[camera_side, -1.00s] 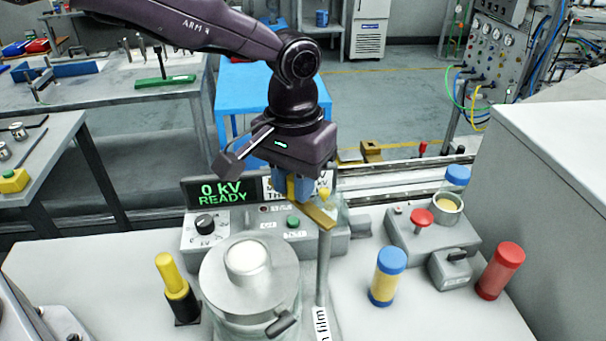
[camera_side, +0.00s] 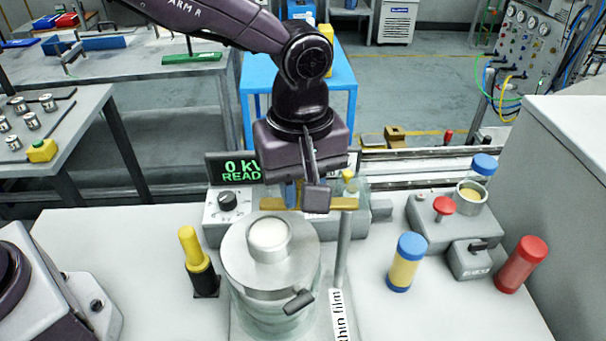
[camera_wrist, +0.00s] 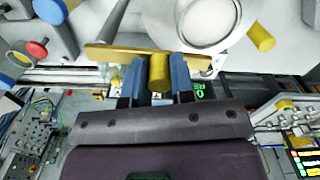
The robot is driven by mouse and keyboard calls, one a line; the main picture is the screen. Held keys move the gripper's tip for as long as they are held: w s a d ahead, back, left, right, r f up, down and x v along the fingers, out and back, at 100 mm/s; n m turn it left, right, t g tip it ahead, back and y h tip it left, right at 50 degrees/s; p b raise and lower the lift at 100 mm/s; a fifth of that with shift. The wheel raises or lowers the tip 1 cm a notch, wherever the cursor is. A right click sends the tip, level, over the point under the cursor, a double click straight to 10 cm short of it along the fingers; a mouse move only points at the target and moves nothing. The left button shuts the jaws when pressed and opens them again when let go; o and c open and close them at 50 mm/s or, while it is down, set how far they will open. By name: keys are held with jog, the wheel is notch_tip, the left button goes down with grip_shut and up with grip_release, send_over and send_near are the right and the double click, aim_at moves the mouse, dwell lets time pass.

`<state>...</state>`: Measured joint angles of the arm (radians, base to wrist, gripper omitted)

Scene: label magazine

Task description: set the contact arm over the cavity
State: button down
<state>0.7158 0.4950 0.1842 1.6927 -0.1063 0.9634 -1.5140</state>
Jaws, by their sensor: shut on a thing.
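The contact arm (camera_side: 280,204) is a brass bar on an upright grey post (camera_side: 343,250); it also shows in the wrist view (camera_wrist: 105,52). My gripper (camera_side: 301,200) has its blue fingers shut on the bar's yellow knob (camera_wrist: 159,72), seen in the wrist view (camera_wrist: 158,80). The cavity (camera_side: 268,234) is a round metal cup with a white inside, atop a glass-and-metal vessel (camera_side: 270,300). In the wrist view the bar's free end lies beside the cup's rim, short of the white middle (camera_wrist: 208,20). The knob is mostly hidden in the side view.
A control box (camera_side: 228,200) with a "0 kV READY" display (camera_side: 240,170) stands behind the vessel. A yellow-and-black handle (camera_side: 196,255) is left of it. A blue-capped yellow jar (camera_side: 406,265) and a red cylinder (camera_side: 521,265) stand to the right.

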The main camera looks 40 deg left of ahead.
jog(key=shift+s+d+r+n, duration=0.1)
jog(key=shift+s+d+n, duration=0.25)
jog(key=shift+n, duration=0.5)
jog(key=shift+s+d+n, duration=0.25)
jog(key=shift+d+n, duration=0.1)
jog(key=shift+n, duration=0.5)
jog(key=c, duration=1)
grip_release()
jog(key=shift+o, duration=0.2)
notch_tip(320, 180, up, 13)
